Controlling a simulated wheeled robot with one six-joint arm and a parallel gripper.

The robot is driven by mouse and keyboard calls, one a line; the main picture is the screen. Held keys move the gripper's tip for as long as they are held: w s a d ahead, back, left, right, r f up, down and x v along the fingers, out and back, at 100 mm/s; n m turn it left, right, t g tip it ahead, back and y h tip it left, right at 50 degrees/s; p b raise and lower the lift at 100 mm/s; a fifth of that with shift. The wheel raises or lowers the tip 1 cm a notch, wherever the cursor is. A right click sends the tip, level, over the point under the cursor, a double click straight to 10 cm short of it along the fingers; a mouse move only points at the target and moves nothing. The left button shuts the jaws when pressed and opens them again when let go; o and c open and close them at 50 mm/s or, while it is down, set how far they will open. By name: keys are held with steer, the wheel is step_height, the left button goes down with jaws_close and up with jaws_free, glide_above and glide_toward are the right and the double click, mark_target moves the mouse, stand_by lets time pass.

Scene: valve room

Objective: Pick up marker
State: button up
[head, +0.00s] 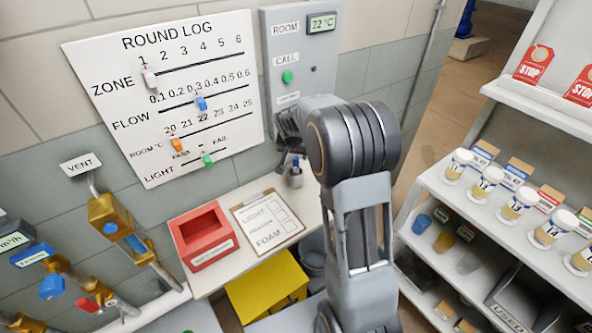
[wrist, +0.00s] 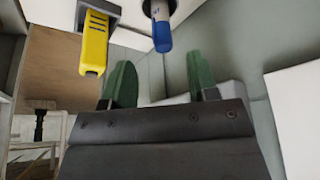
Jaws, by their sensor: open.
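The marker (wrist: 161,28) shows in the wrist view as a pale barrel with a blue end, at the top centre. Its far end is cut off by the frame edge. My gripper (wrist: 158,78) has two green fingers standing apart with nothing between them. The marker's blue end lies beyond the fingertips, roughly in line with the gap. In the head view my gripper (head: 287,140) is a dark shape at the wall, partly hidden by my arm. It is just above a small grey holder (head: 296,178) on the shelf; I cannot make out the marker there.
A red box (head: 203,236) and a clipboard (head: 267,222) lie left of the holder. The round log board (head: 165,90) and a grey room panel (head: 296,55) are on the wall close by. A yellow object (wrist: 94,45) sits left of the marker. Shelves with jars (head: 488,183) stand right.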

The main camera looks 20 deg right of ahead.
mark_target(296, 158)
steer(key=shift+p+x, duration=0.8)
steer(key=shift+x, duration=3.25)
steer(key=shift+w+r, duration=0.1)
steer(key=shift+w, duration=0.1)
steer(key=shift+a, duration=0.1)
jaws_close()
